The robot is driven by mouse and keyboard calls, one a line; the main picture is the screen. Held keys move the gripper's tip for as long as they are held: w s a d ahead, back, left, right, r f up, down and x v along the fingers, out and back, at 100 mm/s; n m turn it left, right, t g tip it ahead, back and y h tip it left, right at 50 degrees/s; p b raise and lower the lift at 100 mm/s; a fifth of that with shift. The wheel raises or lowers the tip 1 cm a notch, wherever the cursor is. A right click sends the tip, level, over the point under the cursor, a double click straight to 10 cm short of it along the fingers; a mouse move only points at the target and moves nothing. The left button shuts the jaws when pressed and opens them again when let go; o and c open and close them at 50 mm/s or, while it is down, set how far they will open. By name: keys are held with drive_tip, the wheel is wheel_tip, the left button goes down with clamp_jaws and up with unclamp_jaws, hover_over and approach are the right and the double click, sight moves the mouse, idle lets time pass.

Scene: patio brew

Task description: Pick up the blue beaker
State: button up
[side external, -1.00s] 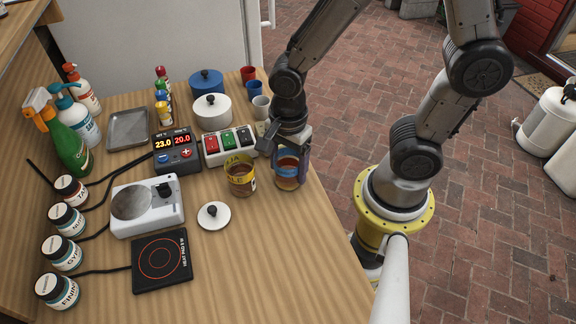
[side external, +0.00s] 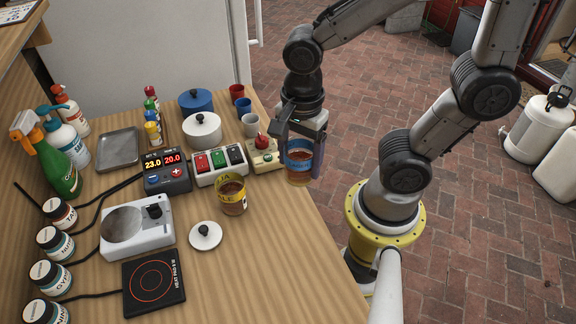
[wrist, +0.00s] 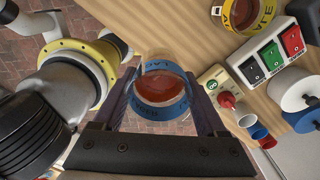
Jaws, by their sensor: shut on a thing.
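The blue beaker (side external: 299,164) is a clear glass with a blue lettered band and brown-red contents. My gripper (side external: 301,152) is shut on it, one finger on each side, and holds it upright above the table's right edge. In the wrist view the beaker (wrist: 160,92) sits between both fingers of my gripper (wrist: 162,97), with table and brick floor behind it. A similar beaker with a yellow band (side external: 232,199) stands on the table to the left; the wrist view shows part of it (wrist: 243,14).
A cream box with a red knob (side external: 264,154) and a three-switch box (side external: 217,166) stand behind and left of the held beaker. A white lid (side external: 206,236), hot plate (side external: 137,229) and black heat pad (side external: 153,287) lie left. The table's front right is clear.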

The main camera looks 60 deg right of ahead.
drive_tip(key=s+d+r, duration=0.2)
drive_tip(key=s+r, duration=0.3)
drive_tip(key=s, duration=0.4)
drive_tip(key=shift+d, duration=0.2)
